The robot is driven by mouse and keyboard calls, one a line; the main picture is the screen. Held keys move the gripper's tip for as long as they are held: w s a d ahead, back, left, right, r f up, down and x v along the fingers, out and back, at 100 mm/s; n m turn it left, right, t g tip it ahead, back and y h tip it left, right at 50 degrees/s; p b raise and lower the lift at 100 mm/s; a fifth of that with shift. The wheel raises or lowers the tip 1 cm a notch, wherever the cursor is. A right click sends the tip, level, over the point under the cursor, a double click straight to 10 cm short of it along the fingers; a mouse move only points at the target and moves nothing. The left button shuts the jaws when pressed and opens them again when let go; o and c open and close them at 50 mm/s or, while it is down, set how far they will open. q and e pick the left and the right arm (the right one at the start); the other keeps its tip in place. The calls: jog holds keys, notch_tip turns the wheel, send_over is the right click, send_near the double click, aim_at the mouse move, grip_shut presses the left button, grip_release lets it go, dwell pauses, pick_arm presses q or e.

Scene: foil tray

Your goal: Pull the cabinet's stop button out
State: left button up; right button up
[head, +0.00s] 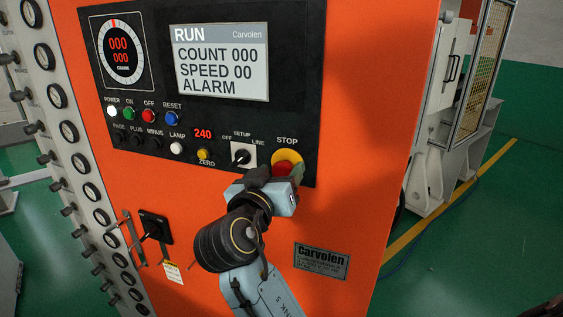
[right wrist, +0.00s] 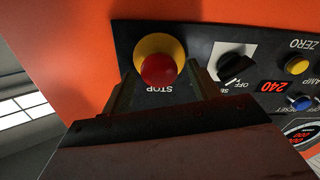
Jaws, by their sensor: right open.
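The stop button is a red knob on a yellow ring at the lower right of the cabinet's black panel. In the head view its red knob (head: 283,167) is partly hidden by my right gripper (head: 275,176). In the right wrist view the whole red knob (right wrist: 158,70) shows, with the yellow ring around it and the word STOP beside it. My right gripper (right wrist: 163,82) is open, with one finger on each side of the knob. I cannot tell whether the fingers touch it. My left gripper is in neither view.
The orange cabinet (head: 350,150) carries a screen (head: 220,62) reading RUN and ALARM. A selector switch (head: 241,156) sits close left of the stop button. A rotary handle (head: 154,228) and a Carvolen plate (head: 321,261) are lower. Green floor lies to the right.

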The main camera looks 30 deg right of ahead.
jog(key=shift+x, duration=0.9)
jog(key=shift+c, duration=0.2)
grip_shut()
jog(key=shift+s+a+f, duration=0.15)
jog(key=shift+s+a, duration=0.05)
jog(key=shift+a, duration=0.1)
jog(key=shift+s+a+b, duration=0.25)
jog(key=shift+a+b, duration=0.05)
jog(key=shift+b, duration=0.1)
jog(key=shift+o, duration=0.2)
grip_release()
jog(key=shift+a, duration=0.1)
